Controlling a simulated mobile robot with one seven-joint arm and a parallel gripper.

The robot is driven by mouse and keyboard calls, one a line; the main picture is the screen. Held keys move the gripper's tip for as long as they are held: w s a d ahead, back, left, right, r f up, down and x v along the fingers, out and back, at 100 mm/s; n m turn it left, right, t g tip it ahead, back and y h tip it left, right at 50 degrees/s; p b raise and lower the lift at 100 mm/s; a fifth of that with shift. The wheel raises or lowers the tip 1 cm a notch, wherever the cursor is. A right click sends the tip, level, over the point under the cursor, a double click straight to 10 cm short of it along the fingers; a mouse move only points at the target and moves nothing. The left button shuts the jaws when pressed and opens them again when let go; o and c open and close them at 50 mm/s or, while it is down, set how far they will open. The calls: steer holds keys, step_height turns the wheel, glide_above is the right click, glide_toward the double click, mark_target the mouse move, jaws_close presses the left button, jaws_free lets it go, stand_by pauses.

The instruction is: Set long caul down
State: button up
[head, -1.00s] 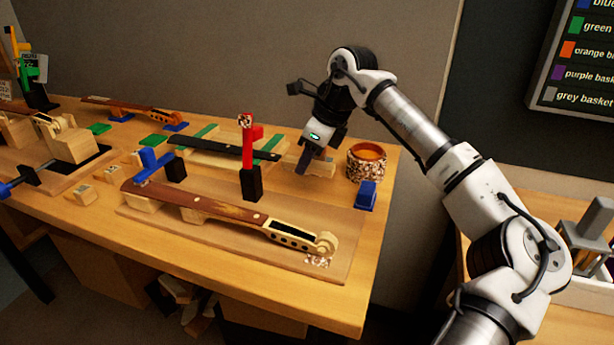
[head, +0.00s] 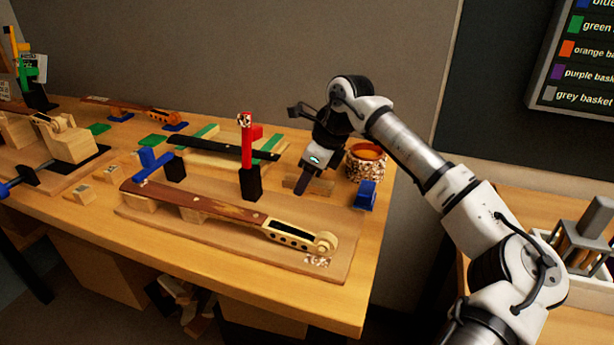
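The long caul (head: 290,184) is a pale wooden bar in the head view, right of the red clamp. My gripper (head: 303,186) points down at it, with its dark fingers across the middle of the bar. The bar has moved along with the fingers, so my gripper appears shut on it. The fingers hide part of the caul. I cannot tell whether its underside touches the board or is just above it.
A violin neck (head: 215,208) lies on a wooden board (head: 190,228) in front. A red clamp (head: 247,150) stands upright to the left. A patterned pot (head: 368,162) and a blue block (head: 366,196) are close on the right. A black fingerboard (head: 212,147) lies behind.

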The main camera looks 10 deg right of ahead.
steer(key=shift+a+r, duration=0.1)
steer(key=shift+r, duration=0.15)
steer(key=v, duration=1.2)
